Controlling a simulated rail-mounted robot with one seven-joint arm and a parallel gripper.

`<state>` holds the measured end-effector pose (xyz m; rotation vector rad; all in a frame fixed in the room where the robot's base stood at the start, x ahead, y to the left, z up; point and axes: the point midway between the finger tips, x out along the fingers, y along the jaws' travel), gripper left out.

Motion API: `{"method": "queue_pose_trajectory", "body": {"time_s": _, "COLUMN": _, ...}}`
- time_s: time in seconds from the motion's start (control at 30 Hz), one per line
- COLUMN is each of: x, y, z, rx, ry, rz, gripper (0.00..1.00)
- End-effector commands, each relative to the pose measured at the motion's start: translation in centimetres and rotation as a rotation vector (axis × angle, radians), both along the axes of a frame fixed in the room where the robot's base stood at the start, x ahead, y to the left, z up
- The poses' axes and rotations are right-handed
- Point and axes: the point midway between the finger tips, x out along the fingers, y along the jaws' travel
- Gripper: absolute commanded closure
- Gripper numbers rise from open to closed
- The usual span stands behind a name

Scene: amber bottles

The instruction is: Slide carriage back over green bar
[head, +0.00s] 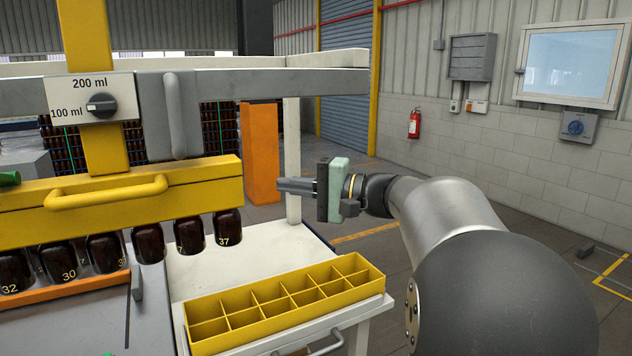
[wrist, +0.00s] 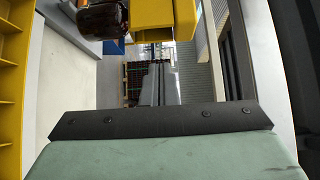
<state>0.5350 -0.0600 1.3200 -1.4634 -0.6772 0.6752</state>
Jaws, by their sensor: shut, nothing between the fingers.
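The yellow carriage (head: 120,199) spans the left of the head view, with a yellow bar handle (head: 107,191) on its front. Numbered amber bottles (head: 228,227) hang along its underside. In the wrist view a yellow end (wrist: 165,18) with an amber bottle (wrist: 101,19) shows at the top. No whole green bar is clear; only a green piece (head: 9,179) at the left edge and a green bit (head: 107,354) at the bottom show. My gripper (head: 280,187) is shut and empty, right of the carriage and apart from it, pointing left. Its fingers also show in the wrist view (wrist: 152,82).
A yellow divided crate (head: 285,345) stands on a white cart below my gripper. A grey rail (head: 290,83) with a grey handled block (head: 170,115) and a dial plate (head: 75,97) runs above the carriage. An orange post (head: 261,150) and white post (head: 292,160) stand behind.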

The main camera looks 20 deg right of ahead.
Motion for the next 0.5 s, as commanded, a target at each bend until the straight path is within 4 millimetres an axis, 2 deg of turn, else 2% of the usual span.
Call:
{"method": "queue_pose_trajectory", "body": {"time_s": 0.1, "x": 1.6, "y": 1.9, "z": 0.2, "rx": 0.001, "ry": 0.002, "rz": 0.003, "gripper": 1.00}}
{"method": "queue_pose_trajectory", "body": {"time_s": 0.3, "x": 1.1, "y": 4.7, "z": 0.2, "rx": 0.000, "ry": 0.001, "rz": 0.001, "gripper": 1.00}}
{"method": "queue_pose_trajectory", "body": {"time_s": 0.5, "x": 1.0, "y": 5.5, "z": 0.0, "rx": 0.001, "ry": 0.001, "rz": -0.001, "gripper": 1.00}}
